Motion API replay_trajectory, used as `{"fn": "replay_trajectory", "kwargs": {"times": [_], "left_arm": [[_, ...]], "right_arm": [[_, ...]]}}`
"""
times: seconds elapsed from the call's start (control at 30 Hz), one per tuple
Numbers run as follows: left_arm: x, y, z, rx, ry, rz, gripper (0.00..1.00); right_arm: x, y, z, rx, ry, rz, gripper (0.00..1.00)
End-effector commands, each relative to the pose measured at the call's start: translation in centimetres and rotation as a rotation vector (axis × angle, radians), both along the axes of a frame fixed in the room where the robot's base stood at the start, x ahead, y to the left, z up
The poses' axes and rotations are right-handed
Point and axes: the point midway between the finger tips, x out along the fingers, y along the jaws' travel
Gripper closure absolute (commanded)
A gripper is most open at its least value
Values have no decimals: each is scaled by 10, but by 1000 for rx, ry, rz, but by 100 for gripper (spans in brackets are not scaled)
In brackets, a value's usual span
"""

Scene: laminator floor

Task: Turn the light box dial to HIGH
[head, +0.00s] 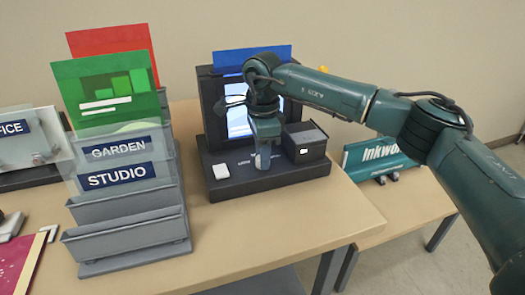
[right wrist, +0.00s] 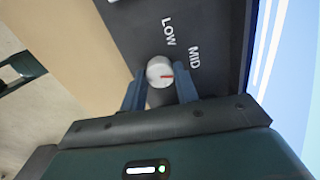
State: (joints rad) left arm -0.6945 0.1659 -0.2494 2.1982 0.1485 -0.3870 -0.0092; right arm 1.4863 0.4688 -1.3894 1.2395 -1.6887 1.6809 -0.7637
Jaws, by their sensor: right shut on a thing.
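The light box (head: 208,125) is a dark upright unit with a lit screen and a dark base (head: 270,184). My right gripper (head: 264,165) points down at the base and hides the dial in the head view. In the right wrist view the dial (right wrist: 160,71) is a small round white knob with a red mark. The right gripper (right wrist: 160,88) is shut on it, a finger on each side. The red mark points right, just below the MID label (right wrist: 194,57). The LOW label (right wrist: 168,32) is above the dial. No HIGH label shows. My left gripper is not in view.
A black box (head: 305,142) stands on the base close right of the gripper. A grey rack (head: 130,232) with signs stands left. A green Inkwo-lettered item (head: 375,158) is right. The table front (head: 275,222) is clear.

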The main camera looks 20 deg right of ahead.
Motion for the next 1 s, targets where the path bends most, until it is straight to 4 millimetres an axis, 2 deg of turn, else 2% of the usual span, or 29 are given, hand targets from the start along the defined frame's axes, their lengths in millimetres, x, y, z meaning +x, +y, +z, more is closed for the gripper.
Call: {"fn": "replay_trajectory", "kwargs": {"times": [0.6,1.0], "left_arm": [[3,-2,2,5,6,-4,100],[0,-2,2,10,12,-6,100]], "right_arm": [[0,-1,1,-1,-2,-569,93],[0,-1,1,-1,-2,-795,93]]}}
